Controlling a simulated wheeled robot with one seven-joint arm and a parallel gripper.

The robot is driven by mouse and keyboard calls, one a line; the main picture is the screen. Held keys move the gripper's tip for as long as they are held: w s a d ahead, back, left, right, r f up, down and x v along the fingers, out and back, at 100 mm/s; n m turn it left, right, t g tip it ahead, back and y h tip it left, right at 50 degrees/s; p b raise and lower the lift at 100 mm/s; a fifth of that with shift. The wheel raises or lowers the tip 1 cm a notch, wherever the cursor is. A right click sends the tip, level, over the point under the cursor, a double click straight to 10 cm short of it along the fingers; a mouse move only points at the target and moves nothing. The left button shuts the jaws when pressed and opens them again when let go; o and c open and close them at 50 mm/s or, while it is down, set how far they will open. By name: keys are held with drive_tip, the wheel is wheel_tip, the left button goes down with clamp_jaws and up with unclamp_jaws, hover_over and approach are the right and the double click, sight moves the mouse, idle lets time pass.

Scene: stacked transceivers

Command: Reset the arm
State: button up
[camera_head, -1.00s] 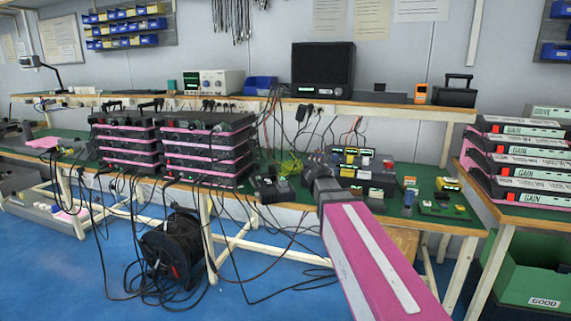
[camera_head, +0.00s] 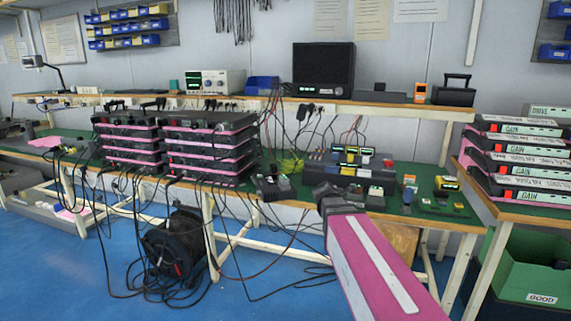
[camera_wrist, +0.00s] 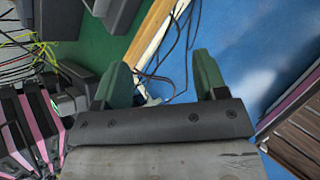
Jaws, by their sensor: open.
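My arm reaches in from the lower right of the head view, pink with a white stripe, toward the front edge of the workbench. My gripper shows in the wrist view (camera_wrist: 165,80), with two green fingers spread apart and nothing between them. In the head view the fingers are hard to make out at the end of the arm. Two stacks of black and pink transceivers stand on the bench, one on the left (camera_head: 130,145) and one beside it (camera_head: 208,152). In the wrist view, pink and black units (camera_wrist: 25,125) show at the lower left.
A green-topped workbench (camera_head: 275,190) carries chargers and loose cables. A cable reel (camera_head: 175,250) stands on the blue floor with cables hanging above it. At right, a table holds stacked transceivers (camera_head: 520,160) labelled GAIN, with a green bin (camera_head: 530,265) marked GOOD below.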

drive_tip(key=s+f+m+g+y, duration=0.4)
drive_tip(key=s+f+m+g, duration=0.5)
drive_tip(key=s+f+m, duration=1)
drive_tip(key=s+m, duration=0.2)
drive_tip(key=m, duration=0.1)
drive_tip(key=shift+d+f+m, duration=0.15)
drive_tip(key=shift+d+m, duration=0.05)
drive_tip(key=shift+m, duration=0.2)
